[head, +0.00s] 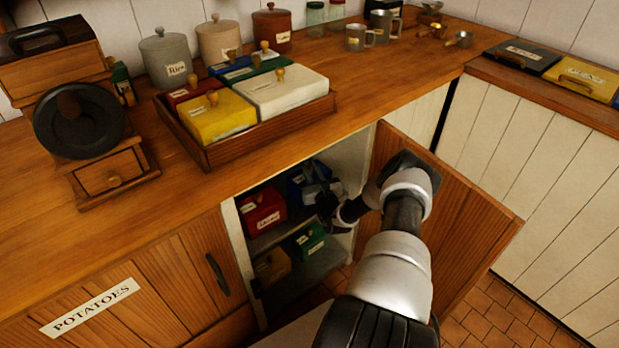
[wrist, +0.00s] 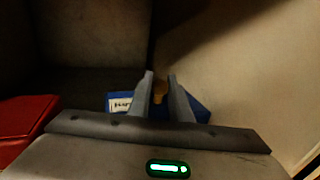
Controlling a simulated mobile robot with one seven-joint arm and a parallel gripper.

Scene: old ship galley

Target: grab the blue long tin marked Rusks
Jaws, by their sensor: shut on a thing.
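A blue tin (head: 297,188) stands on the upper shelf inside the open cupboard in the head view, partly hidden by my gripper. In the wrist view the blue tin (wrist: 200,113) lies under the fingertips, with a white label at its left too small to read surely. My gripper (head: 322,192) reaches into the cupboard. In the wrist view my gripper (wrist: 160,82) has its two fingers on either side of a small tan knob (wrist: 160,90) on top of the tin, shut on it. The tin's lower part is hidden by my gripper.
A red tin (head: 262,210) stands left of the blue tin. A green tin (head: 309,238) and a yellowish tin (head: 271,267) are on the lower level. The open cupboard door (head: 465,215) is right of my arm. The counter (head: 335,75) lies above, with a tray of lidded boxes.

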